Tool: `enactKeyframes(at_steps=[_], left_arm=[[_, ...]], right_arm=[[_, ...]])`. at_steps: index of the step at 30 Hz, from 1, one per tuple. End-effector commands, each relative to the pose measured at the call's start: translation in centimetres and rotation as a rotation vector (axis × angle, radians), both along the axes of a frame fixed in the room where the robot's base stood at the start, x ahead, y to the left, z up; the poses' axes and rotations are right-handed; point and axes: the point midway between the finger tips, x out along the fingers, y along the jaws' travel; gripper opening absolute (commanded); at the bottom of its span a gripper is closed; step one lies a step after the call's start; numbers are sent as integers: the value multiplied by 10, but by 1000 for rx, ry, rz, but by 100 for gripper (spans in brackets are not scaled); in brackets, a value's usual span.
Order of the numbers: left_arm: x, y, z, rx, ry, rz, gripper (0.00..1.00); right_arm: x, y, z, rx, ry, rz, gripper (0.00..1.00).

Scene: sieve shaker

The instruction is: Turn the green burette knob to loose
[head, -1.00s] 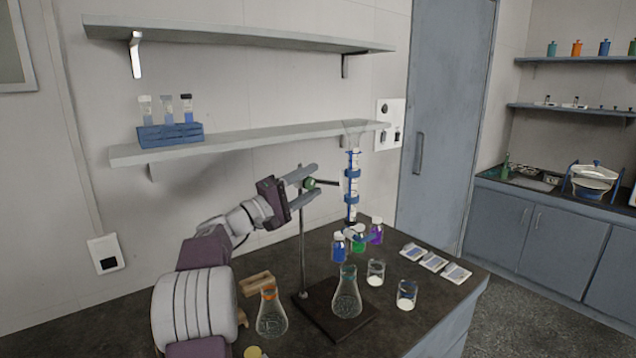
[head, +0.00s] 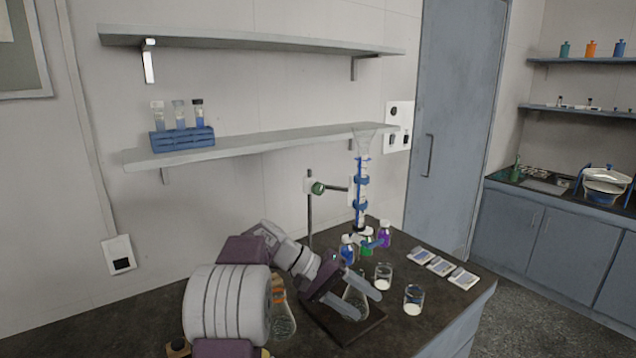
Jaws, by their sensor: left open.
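The green knob (head: 317,188) sits on the clamp of the stand rod (head: 310,222), with an arm reaching right to the burette (head: 361,190). The burette stands upright with a clear funnel at its top and blue fittings. My left gripper (head: 366,305) is open, well below the knob, low over the dark stand base (head: 345,332). Its fingers lie in front of the clear flask (head: 351,299) and partly hide it. I cannot tell whether they touch the flask. Nothing shows gripped. My right gripper is out of view.
Another flask (head: 284,318) with an orange neck stands beside my left arm. Two beakers (head: 413,299) and several trays (head: 440,265) lie to the right. A shelf (head: 240,146) runs along the wall behind.

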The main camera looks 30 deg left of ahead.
Motion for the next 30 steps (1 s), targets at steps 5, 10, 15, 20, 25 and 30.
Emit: enactKeyframes(at_steps=[5,10,15,20,25,30], left_arm=[[-90,6,-57,538,383,-446,53],[-108,84,-29,1190,584,-790,53],[-38,121,76,1910,567,-994,53],[28,87,164,2403,420,-1028,53],[51,61,198,2593,334,-1014,53],[54,67,199,2598,338,-1011,53]], right_arm=[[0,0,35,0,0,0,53],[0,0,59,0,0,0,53],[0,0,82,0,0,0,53],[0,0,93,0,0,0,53],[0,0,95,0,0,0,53],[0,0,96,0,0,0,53]])
